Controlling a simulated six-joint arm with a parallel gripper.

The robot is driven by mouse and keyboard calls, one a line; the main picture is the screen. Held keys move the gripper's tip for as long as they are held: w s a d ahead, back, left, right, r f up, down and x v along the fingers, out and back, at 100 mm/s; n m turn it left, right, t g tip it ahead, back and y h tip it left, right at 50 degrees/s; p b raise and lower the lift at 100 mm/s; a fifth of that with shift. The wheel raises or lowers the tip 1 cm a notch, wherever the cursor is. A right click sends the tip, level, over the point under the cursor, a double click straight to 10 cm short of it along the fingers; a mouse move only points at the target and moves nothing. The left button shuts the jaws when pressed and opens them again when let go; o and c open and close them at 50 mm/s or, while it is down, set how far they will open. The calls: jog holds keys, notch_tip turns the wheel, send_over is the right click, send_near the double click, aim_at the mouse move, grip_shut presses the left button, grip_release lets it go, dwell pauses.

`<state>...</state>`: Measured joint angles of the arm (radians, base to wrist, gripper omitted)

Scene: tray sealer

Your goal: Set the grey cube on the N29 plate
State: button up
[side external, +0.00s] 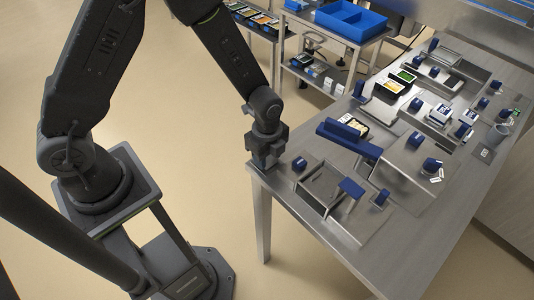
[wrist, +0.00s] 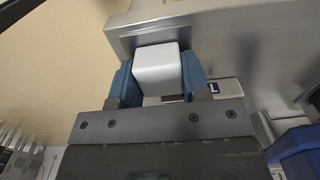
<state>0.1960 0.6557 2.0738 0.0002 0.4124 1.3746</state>
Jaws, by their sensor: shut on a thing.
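The grey cube (wrist: 158,68) is pale and sits between the blue fingers of my gripper (wrist: 160,82) in the wrist view. The fingers are shut on it from both sides. In the side view my gripper (side external: 263,160) is at the near left corner of the steel table (side external: 290,200); I cannot make out the cube there. Behind the cube in the wrist view, a small pale plate with a dark mark (wrist: 212,88) is partly hidden by a finger. No N29 lettering is readable in either view.
Steel fixtures with blue knobs (side external: 300,164) stand just right of my gripper. A long blue bar (side external: 348,139) and several small items lie farther along the table. A blue bin (side external: 352,20) sits on a rack behind. The table's near edge is close to my gripper.

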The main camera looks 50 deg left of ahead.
jog(key=o, duration=1.3)
jog(key=shift+c, duration=0.2)
jog(key=shift+r, duration=4)
jog(key=shift+r, duration=0.15)
jog(key=s+a+r+n+t, duration=0.2)
jog(key=s+a+r+n, duration=0.1)
jog(key=s+r+n, duration=0.4)
jog(key=s+a+r+n+t, duration=0.3)
jog(key=s+r+n, duration=0.5)
jog(key=r+n, duration=0.3)
notch_tip(320, 180, up, 3)
jog(key=shift+a+f+t, duration=0.2)
jog(key=shift+a+t, duration=0.1)
jog(key=shift+a, duration=0.25)
